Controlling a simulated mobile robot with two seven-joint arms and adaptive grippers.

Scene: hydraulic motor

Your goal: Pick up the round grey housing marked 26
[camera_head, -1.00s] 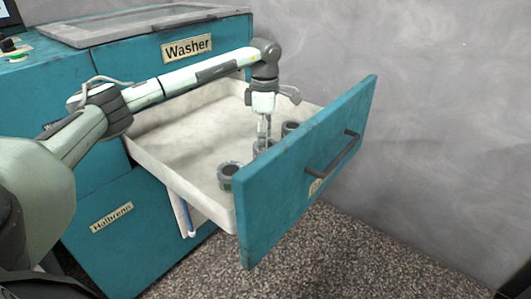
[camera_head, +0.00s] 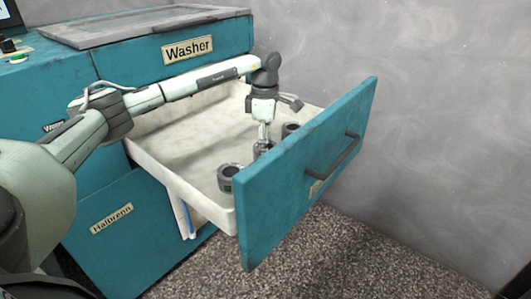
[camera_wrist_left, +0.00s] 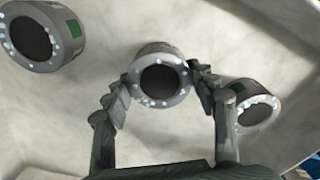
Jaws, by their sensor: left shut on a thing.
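Three round grey housings with dark bores stand in the white drawer. The middle housing (camera_head: 260,151) shows in the left wrist view (camera_wrist_left: 160,76) between the fingers of my left gripper (camera_head: 263,143). That gripper is shut on it, one finger on each side. A second housing (camera_head: 228,177) stands nearer the drawer's front left and shows at the upper left of the wrist view (camera_wrist_left: 42,36). The third (camera_head: 290,128) stands to the right, partly behind the drawer front (camera_wrist_left: 254,106). No number is legible on any housing. My right gripper is not in view.
The white drawer (camera_head: 175,178) is pulled out of the teal Washer cabinet (camera_head: 118,76). Its tall teal front (camera_head: 290,185) with a dark handle stands close to the housings. The drawer floor toward the back is bare. A grey wall stands at the right.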

